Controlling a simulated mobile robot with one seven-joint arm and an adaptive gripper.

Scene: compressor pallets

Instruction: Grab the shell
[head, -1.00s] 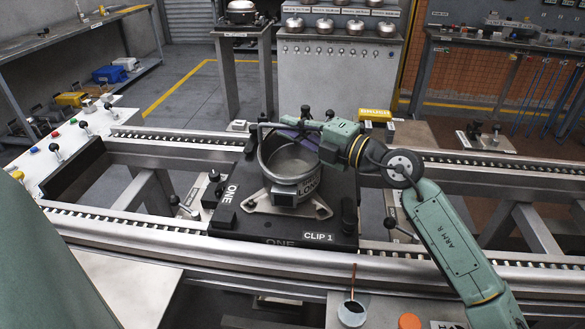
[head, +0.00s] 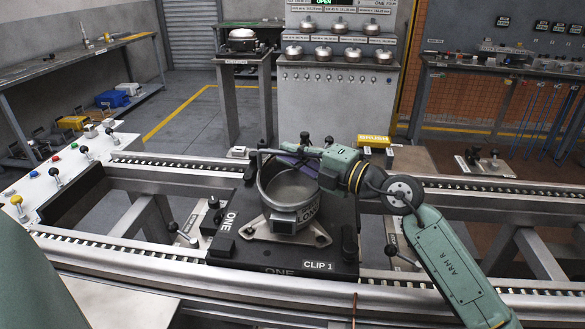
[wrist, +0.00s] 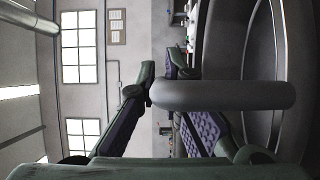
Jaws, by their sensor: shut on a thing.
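The shell (head: 268,184) is a grey open-topped metal cylinder with a "LONG" label. It stands upright on a light three-armed base plate on the black pallet (head: 310,252) marked "ONE" and "CLIP 1". My gripper (head: 290,155) is at the shell's far upper rim and is shut on the shell, reaching in from the right. In the wrist view, my gripper's purple-padded fingers (wrist: 160,100) lie behind a thick grey tube (wrist: 222,95). The shell's curved wall (wrist: 285,50) is at the right. The exact contact is partly hidden.
The pallet sits on a roller conveyor (head: 150,265) with rails in front and behind. A lever panel (head: 60,170) is at the left. A cabinet with several steel domes (head: 338,95) and a stand with a compressor (head: 243,42) are behind. A bench (head: 500,70) is at the right.

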